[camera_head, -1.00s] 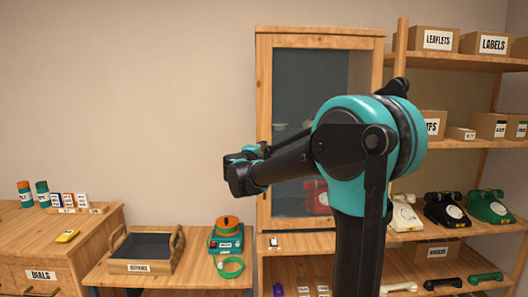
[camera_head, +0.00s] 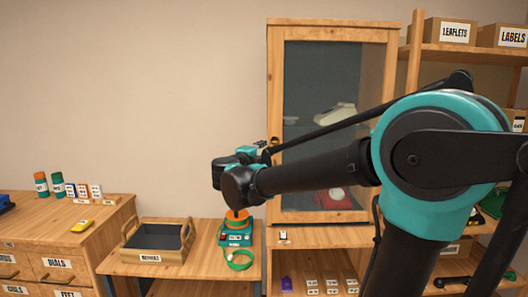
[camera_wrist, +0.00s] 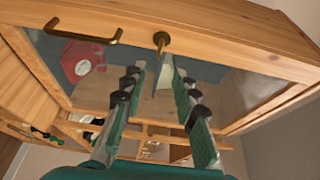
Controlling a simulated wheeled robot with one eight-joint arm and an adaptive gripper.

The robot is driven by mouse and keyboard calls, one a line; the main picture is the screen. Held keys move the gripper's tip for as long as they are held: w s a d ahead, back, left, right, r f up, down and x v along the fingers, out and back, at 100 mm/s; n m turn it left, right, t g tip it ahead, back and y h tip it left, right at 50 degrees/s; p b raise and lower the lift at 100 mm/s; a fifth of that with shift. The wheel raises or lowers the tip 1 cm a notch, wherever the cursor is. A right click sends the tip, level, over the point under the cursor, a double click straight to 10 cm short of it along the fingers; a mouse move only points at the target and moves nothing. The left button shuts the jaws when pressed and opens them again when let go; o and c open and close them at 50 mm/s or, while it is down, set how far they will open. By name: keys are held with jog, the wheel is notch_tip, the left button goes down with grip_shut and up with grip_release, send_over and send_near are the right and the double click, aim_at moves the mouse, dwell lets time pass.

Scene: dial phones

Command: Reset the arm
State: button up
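My arm reaches across the head view from the right, with its wrist end (camera_head: 238,185) in front of the low table and left of the glass-door cabinet (camera_head: 393,60). In the wrist view, my gripper (camera_wrist: 168,72) has its two green-padded fingers spread apart with nothing between them. The cabinet's wooden door frame and brass handle (camera_wrist: 82,36) show beyond the fingers, and a brass knob (camera_wrist: 161,40) is just above the gap. Whether the fingers touch the cabinet cannot be told.
A red phone (camera_head: 335,197) and a pale phone (camera_head: 337,115) are behind the glass. A tray (camera_head: 150,258) and a teal device with an orange top (camera_head: 235,236) stand on the low table, below my wrist. Shelves with boxes (camera_head: 454,32) are at right. The wall at upper left is clear.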

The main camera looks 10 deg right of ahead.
jog(key=s+a+f+n+g+y, duration=0.15)
jog(key=s+f+n+y, duration=0.25)
jog(key=f+n+y, duration=0.55)
jog(key=s+a+f+n+g+y, duration=0.1)
jog(key=s+a+f+n+y, duration=0.3)
jog(key=f+n, duration=0.55)
jog(key=s+d+f+n+g+h, duration=0.2)
jog(key=s+d+f+g, duration=0.2)
jog(key=s+d+f, duration=0.3)
jog(key=s+d+f+n+g+h, duration=0.2)
jog(key=s+d+f+g, duration=0.3)
jog(key=s+d+f, duration=0.3)
jog(key=s+f, duration=0.4)
jog(key=s, duration=0.2)
jog(key=shift+s+d+f+n+h, duration=0.15)
jog(key=shift+d+f+n+h, duration=0.15)
jog(key=shift+n+h, duration=0.1)
jog(key=shift+o, duration=0.2)
